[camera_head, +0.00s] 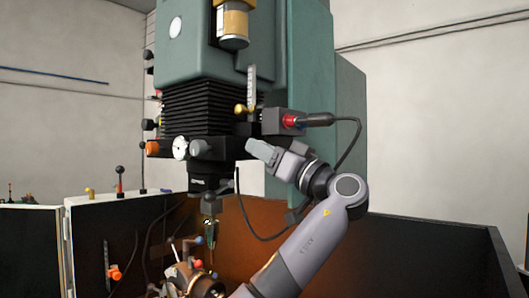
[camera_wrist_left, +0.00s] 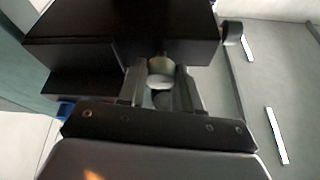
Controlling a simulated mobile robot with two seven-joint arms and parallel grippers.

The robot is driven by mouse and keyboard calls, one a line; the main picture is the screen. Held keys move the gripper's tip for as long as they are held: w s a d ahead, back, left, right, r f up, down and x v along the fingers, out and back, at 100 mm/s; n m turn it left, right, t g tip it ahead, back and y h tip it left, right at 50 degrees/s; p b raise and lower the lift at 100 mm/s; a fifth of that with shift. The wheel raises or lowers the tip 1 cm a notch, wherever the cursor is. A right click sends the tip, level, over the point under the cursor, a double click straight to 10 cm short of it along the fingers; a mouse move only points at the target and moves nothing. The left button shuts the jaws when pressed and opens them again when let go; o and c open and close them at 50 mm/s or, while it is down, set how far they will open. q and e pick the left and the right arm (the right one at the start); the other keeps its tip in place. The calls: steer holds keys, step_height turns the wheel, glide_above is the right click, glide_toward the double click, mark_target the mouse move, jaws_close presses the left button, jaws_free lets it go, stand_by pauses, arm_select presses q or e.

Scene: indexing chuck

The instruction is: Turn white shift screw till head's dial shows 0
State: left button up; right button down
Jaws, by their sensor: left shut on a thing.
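My left gripper (camera_head: 256,147) reaches up from below to the right end of the dark block under the black bellows. In the left wrist view the gripper (camera_wrist_left: 160,84) is shut on a small round pale knob (camera_wrist_left: 160,68), which I take to be the white shift screw. One finger is on either side of it, against the dark block (camera_wrist_left: 120,35). In the head view the screw is hidden by the fingers. A white round dial (camera_head: 180,147) sits on the block's left part; its marks are too small to read. My right gripper is not in view.
A red connector (camera_head: 291,121) with a black cable sits just above my gripper. The spindle (camera_head: 210,205) hangs below, over a cluttered fixture (camera_head: 195,280). Dark enclosure walls (camera_head: 430,250) stand right.

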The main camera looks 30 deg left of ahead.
arm_select(q)
steer(key=shift+s+r+m+t+h, duration=0.1)
steer(key=shift+m+t+h, duration=0.8)
steer(key=shift+m, duration=2.05)
steer(key=shift+s+r+m+t+h, duration=0.1)
steer(key=shift+m+t+h, duration=0.75)
steer(key=shift+m, duration=2.15)
steer(key=shift+s+r+m+t+h, duration=0.1)
steer(key=shift+m+t+h, duration=0.8)
steer(key=shift+m, duration=2.05)
steer(key=o, duration=1)
steer(key=shift+w, duration=0.1)
steer(key=shift+o, duration=0.2)
steer(key=shift+f, duration=0.1)
steer(key=b+v, duration=0.2)
steer(key=v, duration=0.5)
